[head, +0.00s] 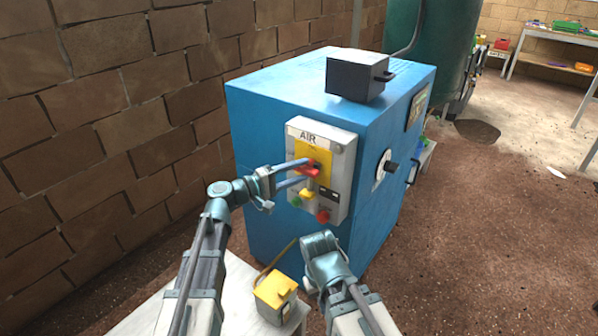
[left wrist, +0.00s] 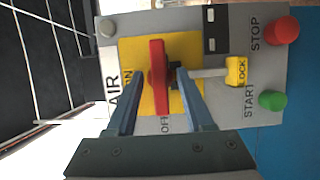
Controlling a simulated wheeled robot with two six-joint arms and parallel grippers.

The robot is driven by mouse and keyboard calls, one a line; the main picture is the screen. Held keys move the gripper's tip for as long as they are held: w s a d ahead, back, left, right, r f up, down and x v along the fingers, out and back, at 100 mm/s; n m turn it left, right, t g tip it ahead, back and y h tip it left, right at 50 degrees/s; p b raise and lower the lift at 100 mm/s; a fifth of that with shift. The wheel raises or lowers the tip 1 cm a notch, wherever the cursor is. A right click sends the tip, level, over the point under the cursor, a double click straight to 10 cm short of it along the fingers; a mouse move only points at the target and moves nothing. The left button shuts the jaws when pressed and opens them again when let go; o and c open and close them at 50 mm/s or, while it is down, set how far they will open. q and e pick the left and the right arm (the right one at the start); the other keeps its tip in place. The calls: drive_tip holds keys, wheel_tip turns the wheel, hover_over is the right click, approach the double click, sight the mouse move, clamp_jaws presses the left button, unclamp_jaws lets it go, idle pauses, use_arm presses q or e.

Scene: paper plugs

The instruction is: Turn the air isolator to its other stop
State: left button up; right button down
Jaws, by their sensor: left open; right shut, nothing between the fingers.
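The air isolator's red handle (head: 311,171) is on a yellow plate (head: 318,152) of the grey AIR panel on the blue cabinet. In the left wrist view the red handle (left wrist: 157,76) lies crosswise to the panel's upright, one end beside the OFF mark; ON is towards the AIR lettering. My left gripper (head: 307,170) is open at the panel, one finger on each side of the handle; contact cannot be told. A yellow LOCK tag (left wrist: 236,71) on a pale rod sits beside the handle, close to one finger. My right gripper (head: 318,240) is shut and empty, below the panel.
A green START button (left wrist: 271,100) and a red STOP button (left wrist: 281,30) sit below the handle on the panel. A yellow-topped box (head: 274,291) stands on a pale table between my arms. A black knob (head: 391,166) sticks out from the cabinet's right side. A brick wall is at left.

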use_arm(q)
clamp_jaws()
idle(0.3)
drive_tip(key=m+p, duration=0.1)
drive_tip(key=m+y+p, duration=0.1)
drive_tip(key=m+p, duration=0.1)
drive_tip(key=shift+r+g, duration=0.3)
drive_tip(key=shift+g, duration=0.1)
drive_tip(key=m+y+p, duration=0.1)
drive_tip(key=m, duration=0.1)
drive_tip(key=m+y+p, duration=0.1)
drive_tip(key=m+p, duration=0.1)
drive_tip(key=shift+s+y+p, duration=0.15)
drive_tip(key=shift+y+p, duration=0.15)
drive_tip(key=m+t+y+p, duration=0.1)
drive_tip(key=m, duration=0.2)
drive_tip(key=shift+s+d+m+y+p, duration=0.1)
drive_tip(key=shift+d+m+y+p, duration=0.05)
drive_tip(key=shift+m+y+p, duration=0.2)
drive_tip(key=shift+d+m+t+y+p, duration=0.1)
drive_tip(key=shift+m+t+y+p, duration=0.35)
drive_tip(key=shift+m+y, duration=0.8)
drive_tip(key=shift+m, duration=0.3)
